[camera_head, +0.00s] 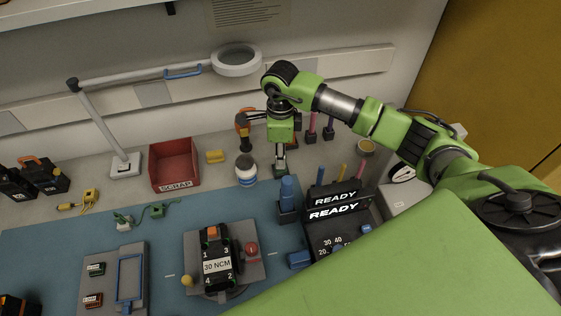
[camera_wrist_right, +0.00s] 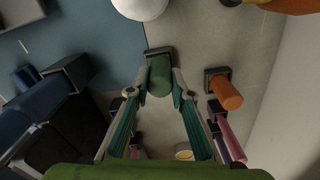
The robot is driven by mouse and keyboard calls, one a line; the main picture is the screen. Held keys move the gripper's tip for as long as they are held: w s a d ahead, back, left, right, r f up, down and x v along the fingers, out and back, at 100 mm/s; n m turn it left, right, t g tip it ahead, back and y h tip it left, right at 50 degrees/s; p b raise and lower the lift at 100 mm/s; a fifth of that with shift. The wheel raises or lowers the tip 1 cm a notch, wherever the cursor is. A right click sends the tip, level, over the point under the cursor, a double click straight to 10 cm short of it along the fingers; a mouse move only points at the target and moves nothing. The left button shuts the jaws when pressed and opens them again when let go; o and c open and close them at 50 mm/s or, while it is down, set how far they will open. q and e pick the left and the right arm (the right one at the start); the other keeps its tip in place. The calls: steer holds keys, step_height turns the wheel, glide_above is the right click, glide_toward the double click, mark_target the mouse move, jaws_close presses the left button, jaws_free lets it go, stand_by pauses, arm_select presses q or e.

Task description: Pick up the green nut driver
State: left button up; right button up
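The green nut driver (camera_head: 280,168) stands upright in a small dark holder behind the back edge of the blue mat. In the right wrist view its green handle (camera_wrist_right: 160,76) lies between the fingertips, with the square holder just beyond. My right gripper (camera_head: 281,150) reaches down over it from above. In the wrist view both fingers (camera_wrist_right: 161,88) have closed in on the sides of the handle, with no clear gap. The handle's top is partly hidden by the gripper in the head view. My left gripper is not in view.
A blue driver (camera_head: 287,190) in a holder stands in front, and an orange-handled driver (camera_wrist_right: 225,92) beside. A white bottle (camera_head: 246,170) is at the left. A red scrap bin (camera_head: 174,165), a lamp (camera_head: 237,60) and a READY box (camera_head: 338,225) stand around.

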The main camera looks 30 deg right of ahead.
jaws_close()
steer(key=shift+r, duration=0.25)
step_height(320, 180, up, 8)
steer(key=b, duration=0.2)
steer(key=shift+r+b, duration=0.25)
steer(key=shift+b, duration=0.15)
steer(key=shift+r, duration=0.55)
